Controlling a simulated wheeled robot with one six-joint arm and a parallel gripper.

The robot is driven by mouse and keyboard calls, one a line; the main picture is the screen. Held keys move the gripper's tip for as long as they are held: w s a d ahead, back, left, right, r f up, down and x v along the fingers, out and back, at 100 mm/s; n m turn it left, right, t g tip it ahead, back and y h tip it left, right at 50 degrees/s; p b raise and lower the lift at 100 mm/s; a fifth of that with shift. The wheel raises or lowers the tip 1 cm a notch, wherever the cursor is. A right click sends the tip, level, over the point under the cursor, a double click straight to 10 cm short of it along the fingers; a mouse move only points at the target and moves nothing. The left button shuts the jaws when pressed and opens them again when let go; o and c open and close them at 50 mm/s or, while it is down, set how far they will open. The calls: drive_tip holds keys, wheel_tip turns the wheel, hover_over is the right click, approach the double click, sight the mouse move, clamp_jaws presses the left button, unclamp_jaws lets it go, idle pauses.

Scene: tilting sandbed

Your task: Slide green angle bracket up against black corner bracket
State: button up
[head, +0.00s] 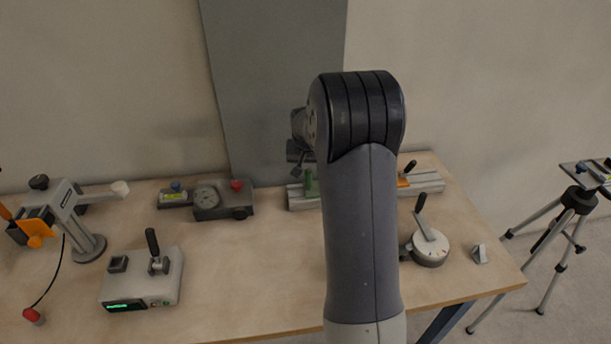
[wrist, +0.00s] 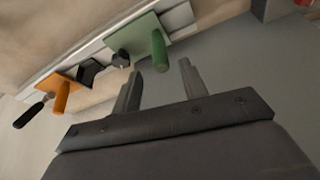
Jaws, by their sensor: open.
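The green angle bracket (wrist: 135,39) sits on a pale rail in the wrist view, with a green upright post (wrist: 158,50) and a black knob (wrist: 121,59) beside it. In the head view the green bracket (head: 309,185) shows just left of my arm. The black corner bracket (wrist: 89,72) is on the same rail, left of the green bracket and apart from it; my arm hides it in the head view. My gripper (wrist: 159,68) is open and empty, its fingertips close to the green post's lower end. I cannot tell whether they touch it.
An orange bracket (wrist: 62,88) with a black-handled lever (wrist: 28,115) is on the rail beyond the black bracket. The rail (head: 428,181) lies along the table's back. A grey dial box (head: 222,200) stands to its left, a round crank device (head: 430,247) front right.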

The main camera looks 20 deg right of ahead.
sight(309, 177)
drive_tip(key=p+x, duration=0.1)
drive_tip(key=x, duration=0.7)
clamp_jaws()
idle(0.4)
